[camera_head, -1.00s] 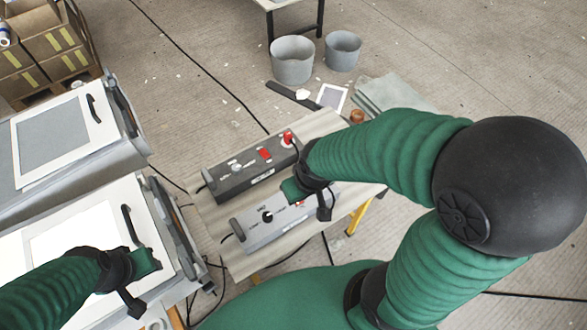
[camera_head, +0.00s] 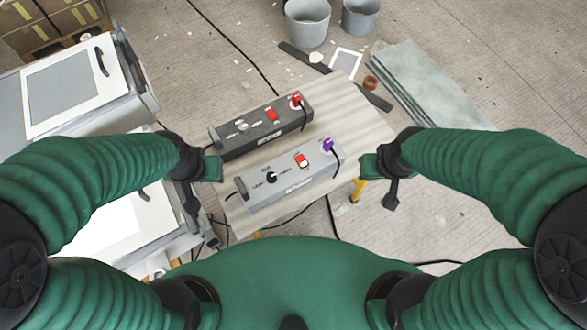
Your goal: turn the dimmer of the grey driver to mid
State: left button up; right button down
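The grey driver (camera_head: 310,178) lies on a small bench. It is a light grey box with a black dimmer knob (camera_head: 271,177), a red switch (camera_head: 301,160) and a purple plug (camera_head: 328,146) at its right end. The knob's pointer is too small to read. My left gripper (camera_head: 211,168) is over the bench's left edge, beside the left ends of the drivers and apart from the knob. My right gripper (camera_head: 370,166) is to the right of the grey driver, over the bench's right edge. Both seem empty; their finger gaps cannot be made out.
A darker driver (camera_head: 240,145) with a red switch and red plug lies just behind the grey one. The bench top (camera_head: 352,108) is bare at the right. White-framed equipment (camera_head: 70,85) stands at left. Buckets (camera_head: 307,22) and green-grey sheets (camera_head: 425,95) are beyond.

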aim_at(270, 177)
jog(key=k+j+u, duration=0.1)
jog(key=j+u, duration=0.7)
jog(key=l, duration=0.1)
